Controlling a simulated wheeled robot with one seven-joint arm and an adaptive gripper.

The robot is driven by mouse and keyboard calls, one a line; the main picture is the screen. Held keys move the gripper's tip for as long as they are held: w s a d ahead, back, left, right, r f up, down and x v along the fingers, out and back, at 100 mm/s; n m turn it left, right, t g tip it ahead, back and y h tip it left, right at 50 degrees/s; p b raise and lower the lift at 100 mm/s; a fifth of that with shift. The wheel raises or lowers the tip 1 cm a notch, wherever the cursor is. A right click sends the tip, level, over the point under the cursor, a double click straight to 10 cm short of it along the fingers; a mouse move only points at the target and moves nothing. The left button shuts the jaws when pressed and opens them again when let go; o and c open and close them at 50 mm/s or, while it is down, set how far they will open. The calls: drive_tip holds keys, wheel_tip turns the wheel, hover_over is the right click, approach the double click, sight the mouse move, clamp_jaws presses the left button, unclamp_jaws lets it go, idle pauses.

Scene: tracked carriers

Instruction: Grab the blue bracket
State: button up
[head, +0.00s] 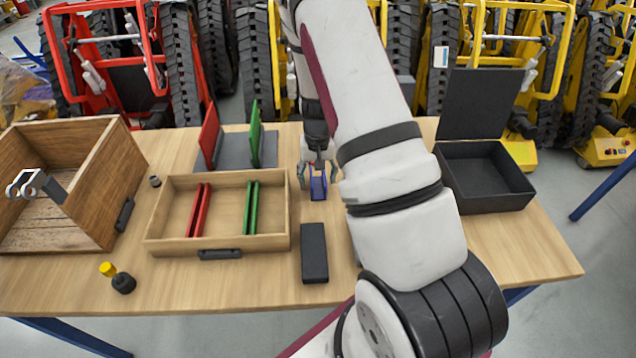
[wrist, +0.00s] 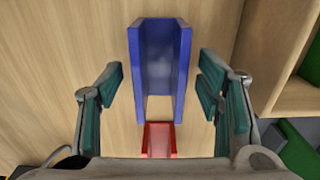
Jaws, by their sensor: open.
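The blue bracket (head: 318,190) stands on the table right of the shallow wooden tray. In the wrist view the blue bracket (wrist: 146,60) is a U-shaped channel seen from above, its lower part lying between my fingers. My gripper (head: 318,181) is open, with one finger on each side of the bracket. In the wrist view my gripper (wrist: 162,100) shows visible gaps between both green-padded fingers and the bracket. A red piece (wrist: 158,138) lies just below the bracket there, also between the fingers.
The shallow tray (head: 272,240) holds red and green plates. A black block (head: 314,252) lies in front of the bracket. An open black box (head: 485,203) stands at right, a wooden crate (head: 112,185) at left. My arm hides the table's middle right.

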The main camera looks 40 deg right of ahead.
drive_tip(key=shift+f, duration=0.15)
clamp_jaws()
